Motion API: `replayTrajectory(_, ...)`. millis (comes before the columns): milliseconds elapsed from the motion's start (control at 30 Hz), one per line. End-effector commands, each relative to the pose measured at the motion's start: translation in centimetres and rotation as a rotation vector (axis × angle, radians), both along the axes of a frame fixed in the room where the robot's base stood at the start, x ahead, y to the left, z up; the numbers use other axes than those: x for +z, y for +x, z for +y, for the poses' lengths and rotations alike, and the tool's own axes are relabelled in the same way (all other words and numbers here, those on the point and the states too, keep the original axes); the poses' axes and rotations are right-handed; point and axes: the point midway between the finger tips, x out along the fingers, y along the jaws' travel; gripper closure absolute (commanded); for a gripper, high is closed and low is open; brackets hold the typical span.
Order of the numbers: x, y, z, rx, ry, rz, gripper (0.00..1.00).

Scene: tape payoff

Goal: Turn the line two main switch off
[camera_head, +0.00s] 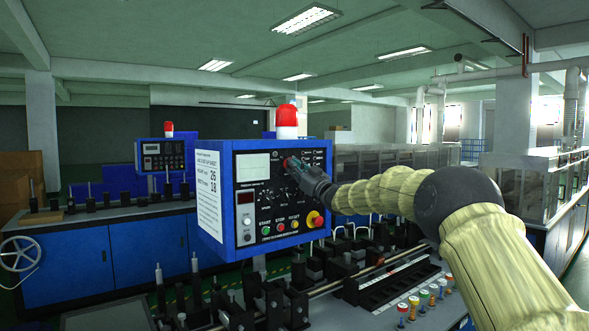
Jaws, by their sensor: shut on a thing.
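A blue control box (210,242) with a black front panel stands in the middle of the view. A small red knob (286,162), apparently the main switch, shows at the panel's upper right. My gripper (293,164) reaches in from the right with its fingertips at this knob and is shut on it. The fingers hide much of the knob, so its setting cannot be read. A larger red button (315,219) on yellow sits at the panel's lower right. Smaller buttons labelled START, STOP and RESET line the lower edge. The line number cannot be read.
A red and white beacon (287,122) tops the box. Below lies a machine bed with rods and black blocks (268,300). Several coloured-topped pegs (423,299) stand at the lower right. A second blue control box (162,156) stands behind at left.

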Motion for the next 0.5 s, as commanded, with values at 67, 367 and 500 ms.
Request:
replayTrajectory(67, 0.47, 0.02, 0.01, -0.001, -0.060, -0.047, 1.00)
replayTrajectory(367, 0.60, 0.16, -0.20, -0.001, -0.274, -0.205, 1.00)
replayTrajectory(500, 0.69, 0.16, -0.21, -0.001, -0.355, -0.263, 1.00)
